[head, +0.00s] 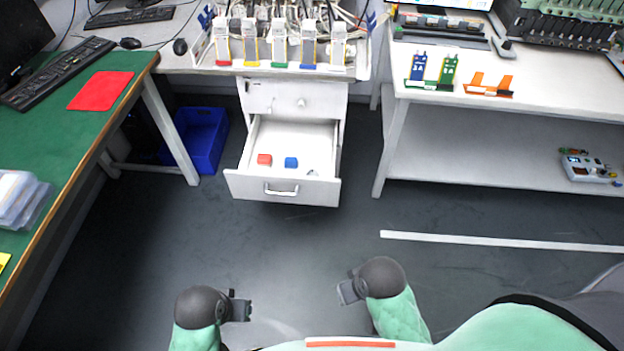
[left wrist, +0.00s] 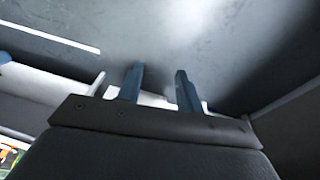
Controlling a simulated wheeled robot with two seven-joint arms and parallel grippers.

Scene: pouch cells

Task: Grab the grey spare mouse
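Two small dark mice lie at the back left in the head view: a black mouse (head: 130,43) by the end of the long keyboard, and a dark grey mouse (head: 180,47) farther right on the white table. I cannot tell for certain which is the grey spare one. My left gripper (head: 241,308) is low over the floor, far from both mice. In the left wrist view its two fingers (left wrist: 160,82) stand apart with nothing between them. My right gripper (head: 346,291) is also over the floor; its fingers are too small to read.
An open drawer (head: 282,190) holds a red block (head: 264,159) and a blue block (head: 291,162) and juts over the floor. A green desk (head: 75,135) stands left, a white shelf bench (head: 500,90) right. A blue bin (head: 203,140) is underneath. The floor between is clear.

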